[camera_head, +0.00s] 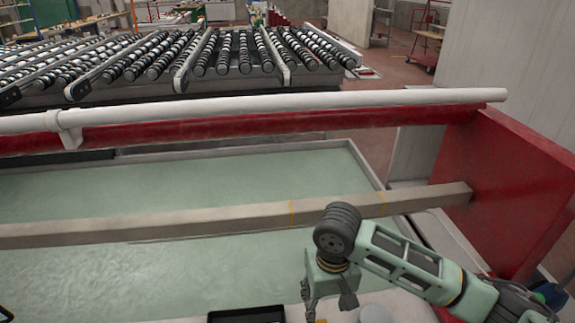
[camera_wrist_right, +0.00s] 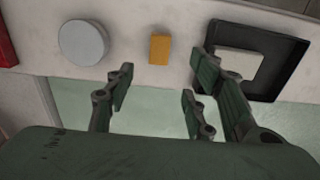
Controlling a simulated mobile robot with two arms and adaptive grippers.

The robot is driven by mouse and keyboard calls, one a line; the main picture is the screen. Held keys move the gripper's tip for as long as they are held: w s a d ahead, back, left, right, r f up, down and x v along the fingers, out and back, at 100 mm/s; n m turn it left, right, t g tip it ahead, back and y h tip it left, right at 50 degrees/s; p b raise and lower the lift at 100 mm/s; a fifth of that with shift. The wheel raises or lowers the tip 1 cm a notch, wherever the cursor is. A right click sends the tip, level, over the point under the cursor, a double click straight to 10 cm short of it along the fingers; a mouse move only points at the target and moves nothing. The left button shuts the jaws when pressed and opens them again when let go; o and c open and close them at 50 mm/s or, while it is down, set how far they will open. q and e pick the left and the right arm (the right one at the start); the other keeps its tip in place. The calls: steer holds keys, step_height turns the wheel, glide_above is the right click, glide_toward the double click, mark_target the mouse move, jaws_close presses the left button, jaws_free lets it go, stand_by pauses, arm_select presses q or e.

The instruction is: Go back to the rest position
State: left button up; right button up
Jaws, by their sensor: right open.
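My right arm comes in from the right in the head view, with its gripper (camera_head: 328,303) pointing down over the near ledge. In the right wrist view the fingers of this gripper (camera_wrist_right: 160,88) are apart, with nothing between them. Beyond the fingertips lie a grey round disc (camera_wrist_right: 83,42), a small orange-yellow block (camera_wrist_right: 160,48) and a black tray (camera_wrist_right: 287,68) with a pale square piece (camera_wrist_right: 236,63) in it. The right-hand fingers overlap the tray in the picture; I cannot tell whether they touch it. My left gripper is not in view.
A red and white rail (camera_head: 280,104) and a beige beam (camera_head: 180,226) cross above the green basin (camera_head: 200,275). A red panel (camera_head: 520,185) stands right. A roller conveyor (camera_head: 200,55) lies behind. A dark, yellow-edged shape (camera_head: 5,315) at bottom left is unclear.

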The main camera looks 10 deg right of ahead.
steer(key=s+a+f+n+t+y, duration=0.25)
steer(key=s+a+f+y, duration=0.2)
steer(key=s+a, duration=0.3)
steer(key=s+d+f+h, duration=0.2)
steer(key=s+d, duration=0.3)
steer(key=d, duration=0.3)
steer(key=s+d+f+h, duration=0.2)
steer(key=s+d, duration=0.4)
steer(key=d, duration=0.1)
steer(key=s+f+x, duration=0.1)
steer(key=s+x, duration=0.1)
steer(key=x, duration=0.9)
steer(key=s+d+x, duration=0.1)
steer(key=s+x, duration=0.2)
steer(key=x, duration=0.8)
steer(key=s+d+f+g, duration=0.1)
steer(key=s+d+f, duration=0.1)
steer(key=s+f, duration=1.6)
steer(key=shift+d+f, duration=0.2)
steer(key=shift+d, duration=0.15)
steer(key=shift+s+m+g+h, duration=0.15)
steer(key=shift+m+g+h, duration=0.1)
steer(key=shift+c, duration=0.5)
